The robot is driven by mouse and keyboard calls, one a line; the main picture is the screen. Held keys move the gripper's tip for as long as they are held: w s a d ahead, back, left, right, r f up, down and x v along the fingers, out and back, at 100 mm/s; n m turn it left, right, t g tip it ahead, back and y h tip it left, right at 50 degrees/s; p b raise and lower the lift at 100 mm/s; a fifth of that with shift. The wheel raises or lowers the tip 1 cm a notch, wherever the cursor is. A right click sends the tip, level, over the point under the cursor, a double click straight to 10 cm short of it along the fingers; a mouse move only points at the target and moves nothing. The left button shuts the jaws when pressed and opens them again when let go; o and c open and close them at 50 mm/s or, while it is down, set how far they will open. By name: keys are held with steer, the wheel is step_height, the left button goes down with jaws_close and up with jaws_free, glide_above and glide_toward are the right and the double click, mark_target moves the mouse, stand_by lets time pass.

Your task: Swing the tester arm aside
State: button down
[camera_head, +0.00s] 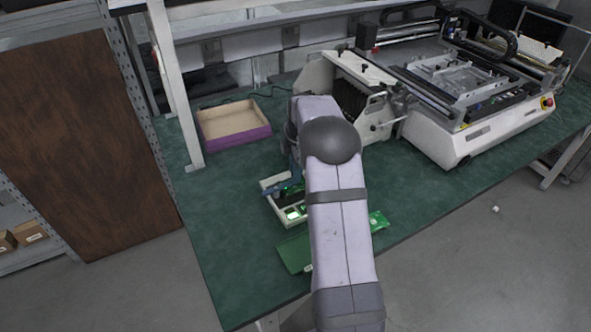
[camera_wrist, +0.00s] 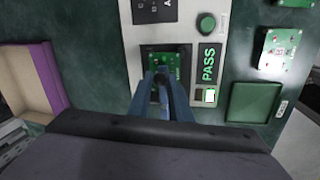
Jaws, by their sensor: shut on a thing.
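The tester (camera_head: 268,183) is a pale panel on the green bench, partly hidden by my arm in the head view. The wrist view shows its face (camera_wrist: 139,48) with a lit green PASS display (camera_wrist: 208,66), a round green button (camera_wrist: 207,22) and a dark nest. A green circuit board (camera_wrist: 182,64) lies in the nest. My gripper (camera_wrist: 160,72) has blue fingers that reach down over the nest, close together at the board's edge. They look shut on the board, though their tips partly hide the contact. I cannot pick out a separate tester arm.
An open purple-walled box (camera_head: 232,141) stands left of the tester. A green tray (camera_wrist: 256,103) and another board (camera_wrist: 280,50) lie on its right. A large white machine (camera_head: 443,138) fills the back right. The bench's front edge is close.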

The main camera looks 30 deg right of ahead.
steer(key=shift+w+r+n+y+p, duration=0.15)
steer(key=shift+w+n+p, duration=0.3)
steer(key=shift+n, duration=0.3)
steer(key=shift+w+f+n+y+p, duration=0.15)
steer(key=shift+w+n+p, duration=0.25)
steer(key=shift+n, duration=0.35)
steer(key=w+n, duration=0.1)
steer(key=w+n+p, duration=0.1)
steer(key=n, duration=0.1)
steer(key=shift+a+r+n+y, duration=0.1)
steer(key=shift+a+n+y, duration=0.2)
steer(key=shift+a, duration=0.1)
steer(key=n, duration=0.1)
steer(key=w+a+n+p, duration=0.1)
steer(key=shift+w+n, duration=0.15)
steer(key=shift+n, duration=0.25)
steer(key=shift+w+a+n+g+y+p, duration=0.25)
steer(key=shift+w+a+n+p, duration=0.25)
steer(key=shift+n, duration=0.5)
steer(key=shift+w+a+n+g+y+p, duration=0.15)
steer(key=shift+a+n+g+y+p, duration=0.15)
steer(key=shift+n+p, duration=0.55)
steer(key=shift+a+n, duration=0.1)
steer(key=shift+n, duration=0.15)
steer(key=c, duration=1.6)
jaws_free()
